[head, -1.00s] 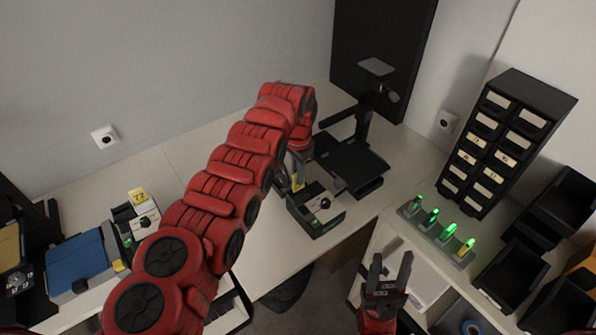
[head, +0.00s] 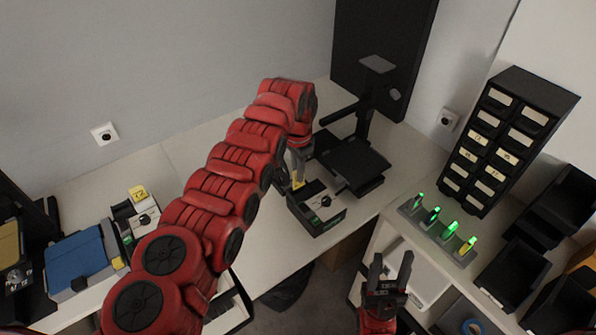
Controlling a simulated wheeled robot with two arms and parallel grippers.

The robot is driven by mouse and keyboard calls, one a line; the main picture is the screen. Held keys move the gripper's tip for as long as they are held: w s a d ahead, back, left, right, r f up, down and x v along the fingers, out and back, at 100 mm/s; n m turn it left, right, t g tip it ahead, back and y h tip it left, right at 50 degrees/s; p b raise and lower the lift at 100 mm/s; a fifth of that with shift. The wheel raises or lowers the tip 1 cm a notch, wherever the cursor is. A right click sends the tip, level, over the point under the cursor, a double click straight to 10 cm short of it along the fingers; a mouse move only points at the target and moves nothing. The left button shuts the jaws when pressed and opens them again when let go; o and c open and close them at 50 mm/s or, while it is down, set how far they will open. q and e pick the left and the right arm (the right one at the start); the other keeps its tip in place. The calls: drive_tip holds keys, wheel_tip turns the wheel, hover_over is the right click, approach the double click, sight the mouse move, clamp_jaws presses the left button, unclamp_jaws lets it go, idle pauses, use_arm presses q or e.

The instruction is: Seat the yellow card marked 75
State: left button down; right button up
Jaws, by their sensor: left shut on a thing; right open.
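My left gripper (head: 296,172) is shut on a yellow card (head: 298,179), seen as a small strip at the fingertips. Its marking cannot be read. The card is at the left back edge of a small black and grey device (head: 318,208) on the table; I cannot tell whether it is in a slot. My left arm hides part of the gripper. A second yellow card (head: 138,193) stands upright in a similar device (head: 141,220) at the left; its marking looks like 72 or 75. My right gripper (head: 388,270) is open and empty at the lower right.
A black stand with a flat plate (head: 355,165) stands behind the device. A grey rack with several green-lit pieces (head: 437,232) is to the right, by a black drawer cabinet (head: 505,140) and black bins (head: 512,275). A blue pad (head: 76,262) lies left.

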sight(298, 187)
use_arm(q)
drive_tip(key=shift+f, duration=0.2)
drive_tip(key=shift+f+b, duration=1.45)
drive_tip(key=shift+f, duration=0.1)
drive_tip(key=c, duration=0.8)
unclamp_jaws()
